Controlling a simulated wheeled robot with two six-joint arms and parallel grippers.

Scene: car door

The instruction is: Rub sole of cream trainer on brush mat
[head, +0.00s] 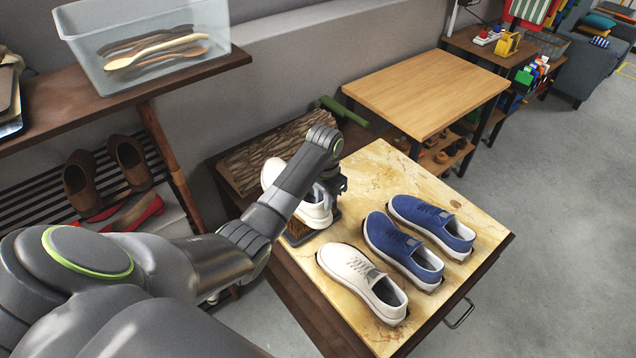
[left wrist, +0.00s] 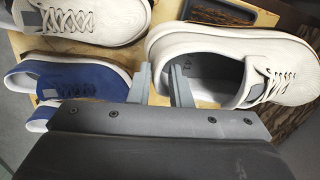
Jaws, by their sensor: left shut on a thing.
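A cream trainer (head: 316,214) is held by my left gripper (head: 330,190) at the left end of the light stone-patterned table top. In the left wrist view, the gripper (left wrist: 163,80) pinches the wall of this trainer (left wrist: 215,42) by its opening, one finger inside and one outside. The brush mat (head: 298,237), with brown bristles and a dark frame, shows partly under the trainer. I cannot tell whether the sole touches the bristles. A second cream trainer (head: 360,283) stands on the table. My right gripper is not in view.
Two blue trainers (head: 402,250) (head: 432,226) stand right of the second cream one. A rough bark-like block (head: 256,160) lies behind the held trainer. A shelf with a clear box (head: 150,50) is at upper left. A bare wooden table (head: 428,88) stands behind.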

